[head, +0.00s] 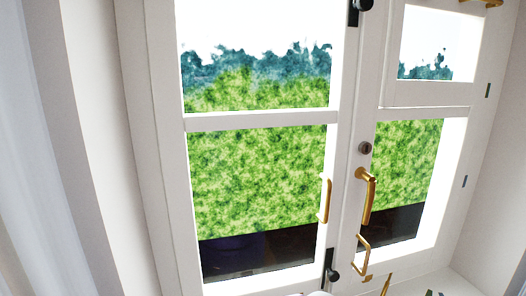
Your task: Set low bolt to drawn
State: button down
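The low bolt (331,268) is a black bolt with a round knob, low on the meeting stile of the white window, near the bottom edge of the head view. Its lower end is close to the picture's edge, and I cannot tell from here whether it is shot or drawn. A similar black upper bolt (356,11) sits at the top of the same stile. My gripper is not recognisable in the view. A small white rounded shape at the bottom edge, just left of the low bolt, is too cut off to identify.
A brass pull (325,198) is on the left sash. A brass lever handle (367,191) and a brass stay (363,258) are on the right sash, below a dark round lock (365,148). A white sill (440,284) lies bottom right. A pale curtain (30,150) hangs left.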

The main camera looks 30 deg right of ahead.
aim_at(333, 276)
jog(key=l+z, duration=0.1)
jog(key=z, duration=0.25)
jog(key=k+l+z, duration=0.1)
jog(key=z, duration=0.25)
jog(key=l+z, duration=0.2)
jog(key=z, duration=0.2)
